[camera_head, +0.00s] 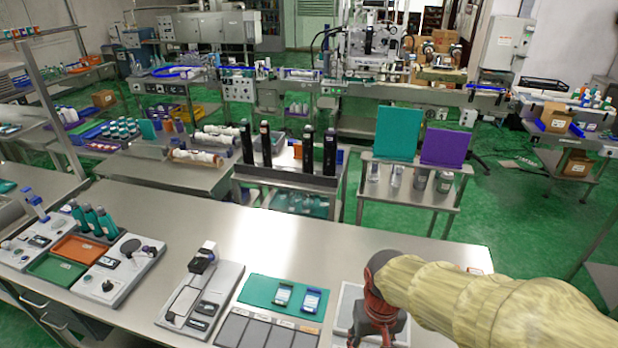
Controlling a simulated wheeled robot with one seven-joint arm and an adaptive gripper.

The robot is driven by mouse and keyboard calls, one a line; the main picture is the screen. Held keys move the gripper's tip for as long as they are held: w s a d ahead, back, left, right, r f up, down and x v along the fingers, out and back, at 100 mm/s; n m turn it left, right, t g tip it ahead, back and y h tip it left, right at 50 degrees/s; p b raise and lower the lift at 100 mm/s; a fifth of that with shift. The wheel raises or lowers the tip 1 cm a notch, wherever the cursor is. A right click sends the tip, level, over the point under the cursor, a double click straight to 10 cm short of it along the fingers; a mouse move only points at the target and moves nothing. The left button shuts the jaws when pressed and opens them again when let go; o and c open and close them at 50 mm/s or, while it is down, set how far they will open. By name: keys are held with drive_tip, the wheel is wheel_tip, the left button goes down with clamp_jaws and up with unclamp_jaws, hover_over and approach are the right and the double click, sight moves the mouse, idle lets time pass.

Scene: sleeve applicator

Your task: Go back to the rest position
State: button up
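My arm in its pale yellow cover reaches in from the lower right, over the metal table (260,235). My gripper (378,335), dark with red parts, points down at the table's front right, over a pale framed plate (345,305). Its fingertips are cut off or hidden at the bottom edge, so whether it is open or holds anything does not show. Left of it a green mat (258,290) carries two small labelled items (284,294) (312,300). Dark grey panels (250,332) lie in front of the mat.
A grey device (200,300) stands left of the mat. Farther left are orange (80,248) and green trays (57,268) and several teal bottles (105,222). Tall black bottles (308,148) stand on a cart behind. Teal (397,133) and purple panels (444,147) stand on another. The table's rear middle is clear.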

drive_tip(key=s+d+r+t+b, duration=0.2)
drive_tip(key=s+r, duration=0.1)
drive_tip(key=r, duration=0.3)
drive_tip(key=s+d+r+t+b, duration=0.2)
drive_tip(key=s+d+r+t, duration=0.1)
drive_tip(key=r, duration=0.2)
drive_tip(key=shift+d+r+m+t+b, duration=0.3)
drive_tip(key=shift+r+b, duration=0.05)
